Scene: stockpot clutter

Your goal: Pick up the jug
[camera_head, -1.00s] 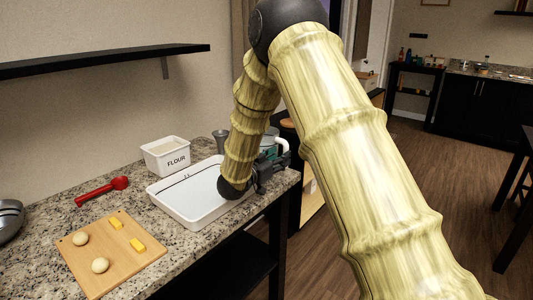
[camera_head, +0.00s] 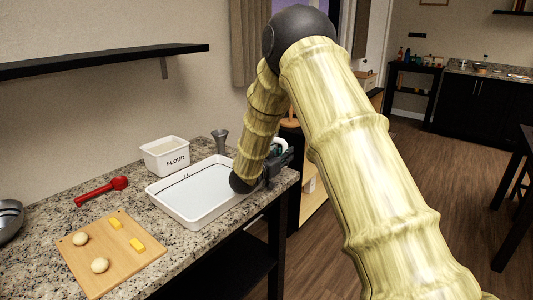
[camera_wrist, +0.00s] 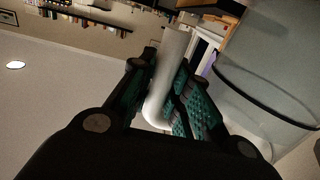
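The jug (camera_wrist: 270,95) fills the right side of the wrist view as a large clear body with a dark curved rim line. Its white handle (camera_wrist: 165,80) lies between the teal-padded fingers of my gripper (camera_wrist: 168,62). The fingers are close on both sides of the handle; whether they press on it cannot be told. In the head view my gripper (camera_head: 278,160) is at the right end of the counter, beyond the white tray.
The white tray (camera_head: 158,193) lies left of my wrist, close to it. A flour box (camera_head: 165,157) and a grey metal cup (camera_head: 220,142) stand behind it. A cutting board (camera_head: 83,268) and a red spoon (camera_head: 102,191) lie left on the counter. A black shelf (camera_head: 100,58) hangs above.

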